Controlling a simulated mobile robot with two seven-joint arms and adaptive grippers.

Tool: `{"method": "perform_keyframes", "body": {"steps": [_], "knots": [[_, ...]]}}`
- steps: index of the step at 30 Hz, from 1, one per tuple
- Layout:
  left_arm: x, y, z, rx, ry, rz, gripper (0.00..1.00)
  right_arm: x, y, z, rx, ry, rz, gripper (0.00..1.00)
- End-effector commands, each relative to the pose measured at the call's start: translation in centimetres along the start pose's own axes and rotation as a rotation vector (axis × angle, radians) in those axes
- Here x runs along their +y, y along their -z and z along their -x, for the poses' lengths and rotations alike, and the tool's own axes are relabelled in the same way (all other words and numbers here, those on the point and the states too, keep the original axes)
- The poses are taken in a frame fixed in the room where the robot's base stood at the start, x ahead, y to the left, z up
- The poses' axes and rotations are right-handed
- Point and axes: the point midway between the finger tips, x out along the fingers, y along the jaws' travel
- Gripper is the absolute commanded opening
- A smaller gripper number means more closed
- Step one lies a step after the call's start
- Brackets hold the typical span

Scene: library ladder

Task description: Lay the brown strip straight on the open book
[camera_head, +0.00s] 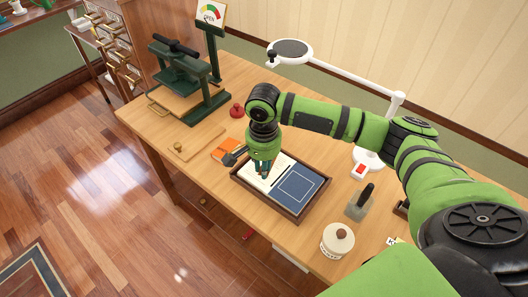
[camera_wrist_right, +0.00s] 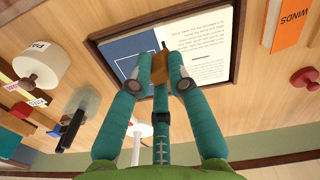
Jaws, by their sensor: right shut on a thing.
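The open book (camera_head: 254,182) lies in a dark-framed tray (camera_head: 282,209) on the table, with a white text page and a blue page (camera_head: 297,188). My right gripper (camera_head: 264,171) points down over the white page near the seam. In the right wrist view, my right gripper's teal fingers (camera_wrist_right: 160,70) are shut on a small brown piece, seemingly the brown strip (camera_wrist_right: 160,72), with a dark tip above it. The open book (camera_wrist_right: 205,50) is behind it. Whether the strip touches the page cannot be told. My left gripper is not in view.
An orange book (camera_head: 226,150) and a dark tool lie left of the tray. A green press (camera_head: 187,85), red knob (camera_head: 236,110) and white lamp (camera_head: 365,158) stand behind. A black-handled block (camera_head: 359,205) and white jar (camera_head: 337,242) stand right. The table's front edge is close.

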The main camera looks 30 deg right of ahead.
Motion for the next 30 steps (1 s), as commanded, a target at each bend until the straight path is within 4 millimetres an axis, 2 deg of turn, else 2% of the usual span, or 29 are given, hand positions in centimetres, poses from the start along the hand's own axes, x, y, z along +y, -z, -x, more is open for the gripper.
{"method": "perform_keyframes", "body": {"steps": [1, 3, 7, 15, 30], "knots": [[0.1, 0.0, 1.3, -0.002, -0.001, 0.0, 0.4, 0.6, 1.2, -0.6, -0.002, -0.008, -0.107, 0.04], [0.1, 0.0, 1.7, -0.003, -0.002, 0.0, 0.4, 1.0, 2.4, -1.8, 0.001, -0.004, -0.214, 0.04], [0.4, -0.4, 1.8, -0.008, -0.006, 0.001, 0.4, 1.4, 3.4, -3.1, 0.001, 0.001, -0.303, 0.04], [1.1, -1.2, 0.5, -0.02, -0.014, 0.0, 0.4, 1.4, 3.5, -4.1, 0.002, 0.004, -0.307, 0.04], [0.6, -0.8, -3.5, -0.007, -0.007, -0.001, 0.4, 1.4, 3.5, -6.5, 0.003, 0.004, -0.304, 0.04]]}}
